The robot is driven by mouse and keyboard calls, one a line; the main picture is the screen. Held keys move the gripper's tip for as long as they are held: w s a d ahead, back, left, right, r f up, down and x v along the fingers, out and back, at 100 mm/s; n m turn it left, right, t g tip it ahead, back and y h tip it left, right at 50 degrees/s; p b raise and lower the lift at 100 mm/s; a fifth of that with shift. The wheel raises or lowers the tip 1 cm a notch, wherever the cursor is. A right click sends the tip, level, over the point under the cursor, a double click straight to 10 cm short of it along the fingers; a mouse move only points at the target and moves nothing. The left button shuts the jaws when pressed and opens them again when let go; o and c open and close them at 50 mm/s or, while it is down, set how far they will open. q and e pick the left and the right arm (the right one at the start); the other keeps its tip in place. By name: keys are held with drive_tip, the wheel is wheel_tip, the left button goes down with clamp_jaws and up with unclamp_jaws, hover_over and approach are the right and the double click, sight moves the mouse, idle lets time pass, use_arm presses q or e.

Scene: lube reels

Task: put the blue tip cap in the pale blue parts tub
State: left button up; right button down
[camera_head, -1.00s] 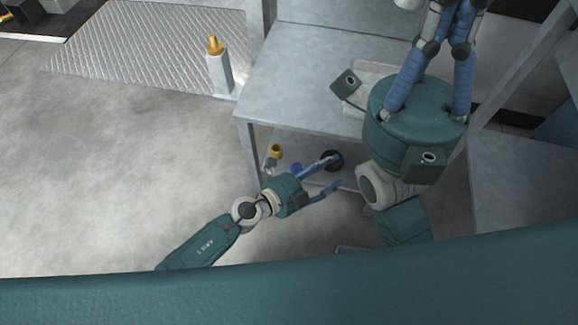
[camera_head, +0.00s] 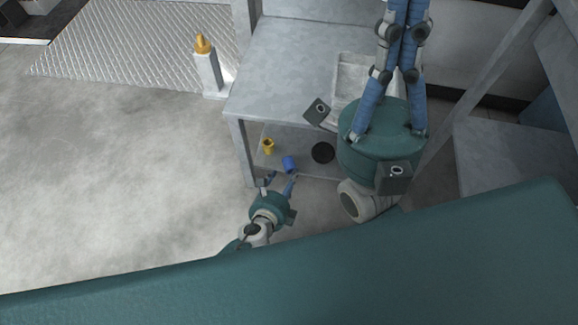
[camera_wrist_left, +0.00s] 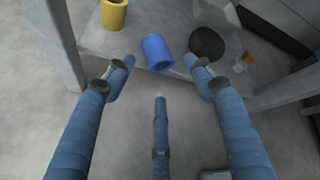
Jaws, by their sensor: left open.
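The blue tip cap (camera_head: 290,163) is a short blue cylinder on the low shelf of the grey metal table. It also shows in the left wrist view (camera_wrist_left: 157,53), lying beyond my fingers with its open end visible. My left gripper (camera_head: 281,180) is open and empty, its fingers pointing at the cap from the near side and apart from it. My right gripper (camera_head: 397,60) is raised over the table; its fingertips are cut off by the top edge. I cannot make out a pale blue parts tub for certain.
A yellow fitting (camera_head: 268,146) stands left of the cap and a black round piece (camera_head: 322,153) lies to its right. The table top (camera_head: 285,65) overhangs the shelf, with a table leg (camera_head: 243,150) at left. A pale tray (camera_head: 348,75) is partly hidden by my right arm.

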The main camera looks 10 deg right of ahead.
sight(289, 172)
use_arm(q)
drive_tip(key=b+x, duration=0.2)
drive_tip(key=x, duration=0.2)
drive_tip(key=shift+w+d+f+b, duration=0.15)
drive_tip(key=shift+w+f+b, duration=0.1)
drive_tip(key=shift+b, duration=0.15)
drive_tip(key=shift+w+d, duration=0.15)
drive_tip(key=shift+w, duration=0.15)
drive_tip(key=c, duration=0.9)
drive_tip(key=shift+c, duration=0.2)
